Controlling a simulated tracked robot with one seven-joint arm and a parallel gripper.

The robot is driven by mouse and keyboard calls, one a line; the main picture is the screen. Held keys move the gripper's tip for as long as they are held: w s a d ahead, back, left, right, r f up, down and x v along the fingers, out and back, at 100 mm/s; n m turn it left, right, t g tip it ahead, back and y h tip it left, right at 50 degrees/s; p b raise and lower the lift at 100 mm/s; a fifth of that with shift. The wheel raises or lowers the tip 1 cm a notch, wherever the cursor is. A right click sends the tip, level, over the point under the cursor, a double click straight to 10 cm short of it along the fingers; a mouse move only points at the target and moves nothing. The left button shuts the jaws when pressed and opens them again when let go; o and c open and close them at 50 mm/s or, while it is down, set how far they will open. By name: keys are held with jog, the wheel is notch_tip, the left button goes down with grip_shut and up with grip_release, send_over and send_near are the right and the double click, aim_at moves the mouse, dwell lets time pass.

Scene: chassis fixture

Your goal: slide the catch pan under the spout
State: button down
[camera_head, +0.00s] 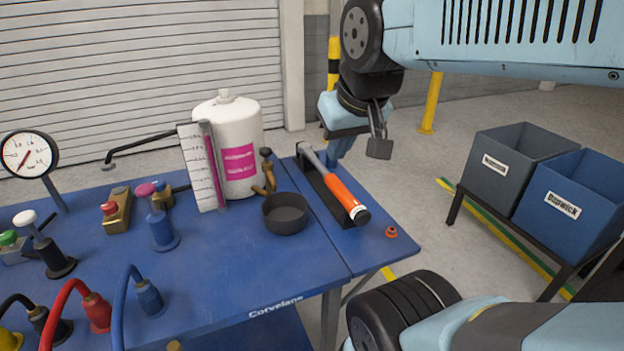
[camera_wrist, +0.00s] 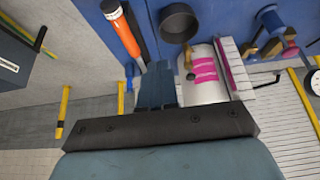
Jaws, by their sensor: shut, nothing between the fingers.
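The catch pan (camera_head: 286,224) is a dark grey round open pan on the blue table. It stands just in front and to the right of the brass spout (camera_head: 269,178), which juts from the white tank (camera_head: 222,118). In the wrist view the pan (camera_wrist: 179,23) and the spout (camera_wrist: 188,62) show near the top middle. My gripper (camera_head: 335,158) is beyond the table's far right part, behind the hammer rack and apart from the pan. Its fingers show shut and empty in the wrist view (camera_wrist: 158,72); in the head view the hammer partly hides their tips.
An orange-handled hammer (camera_head: 343,193) lies on a black rack between my gripper and the pan. A sight gauge (camera_head: 196,165) stands left of the tank. Table room in front of the pan is clear.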

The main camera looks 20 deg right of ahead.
jog(key=shift+w, duration=0.1)
jog(key=shift+w, duration=0.1)
jog(key=m+g+y, duration=0.6)
jog(key=m+y, duration=0.3)
jog(key=m, duration=0.8)
send_over(304, 203)
jog(key=w+d, duration=0.2)
jog(key=d, duration=0.8)
jog(key=f, duration=1.5)
jog(key=shift+s+d+f, duration=0.15)
jog(key=shift+d+f, duration=0.05)
jog(key=shift+f, duration=0.15)
jog(key=x, duration=1)
jog(key=shift+s, duration=0.2)
